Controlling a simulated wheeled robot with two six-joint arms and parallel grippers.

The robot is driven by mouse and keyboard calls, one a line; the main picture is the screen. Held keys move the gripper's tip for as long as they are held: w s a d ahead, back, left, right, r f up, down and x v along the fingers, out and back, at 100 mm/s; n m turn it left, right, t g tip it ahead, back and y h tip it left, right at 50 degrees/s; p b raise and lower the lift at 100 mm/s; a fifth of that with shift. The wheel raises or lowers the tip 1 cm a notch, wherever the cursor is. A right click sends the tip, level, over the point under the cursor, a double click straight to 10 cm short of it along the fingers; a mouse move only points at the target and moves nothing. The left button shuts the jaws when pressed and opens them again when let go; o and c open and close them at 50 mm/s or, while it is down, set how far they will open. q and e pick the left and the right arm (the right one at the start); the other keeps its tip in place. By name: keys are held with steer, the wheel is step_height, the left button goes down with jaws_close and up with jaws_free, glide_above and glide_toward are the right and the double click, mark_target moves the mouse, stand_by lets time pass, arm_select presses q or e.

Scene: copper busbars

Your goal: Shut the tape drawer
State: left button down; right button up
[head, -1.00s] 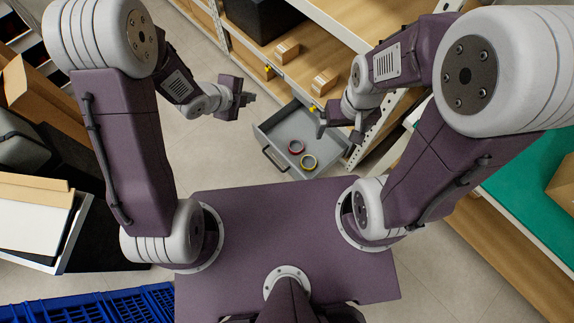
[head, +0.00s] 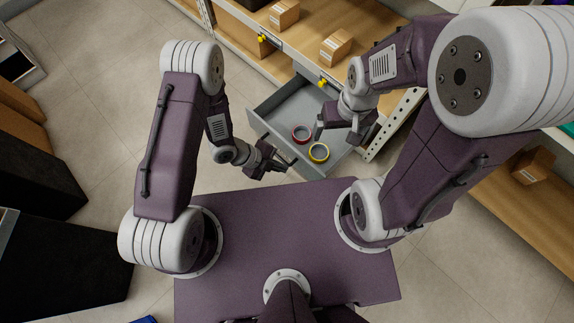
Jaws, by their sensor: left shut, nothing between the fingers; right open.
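The tape drawer (head: 282,106) is a grey open-topped drawer, pulled out from under the wooden shelf unit. A red tape roll (head: 301,133) and a yellow tape roll (head: 319,152) lie inside it, near its front. My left gripper (head: 288,165) is shut and empty, close to the drawer's front panel; its tips overlap the panel in the picture, and I cannot tell whether they touch. The drawer handle is partly hidden near it. My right gripper (head: 336,138) is open and empty, above the right side of the drawer and hiding part of it.
Cardboard boxes (head: 335,46) sit on the wooden shelf (head: 300,40) behind the drawer. A white perforated post (head: 392,125) stands right of the drawer. Black boxes (head: 60,255) stand at the left. Grey floor (head: 110,90) is clear left of the drawer.

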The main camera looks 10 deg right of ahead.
mark_target(310, 167)
arm_select(q)
steer(key=d+f+b, duration=0.2)
steer(key=w+d+f+b, duration=0.1)
steer(key=d+f, duration=0.1)
steer(key=d, duration=0.1)
steer(key=w+d+f+b, duration=0.1)
steer(key=d+f+b, duration=0.1)
steer(key=shift+w+d+f+b, duration=0.1)
steer(key=shift+w+d+b, duration=0.15)
steer(key=shift+d+b, duration=0.15)
arm_select(e)
step_height(310, 167, down, 7)
steer(key=shift+r, duration=0.2)
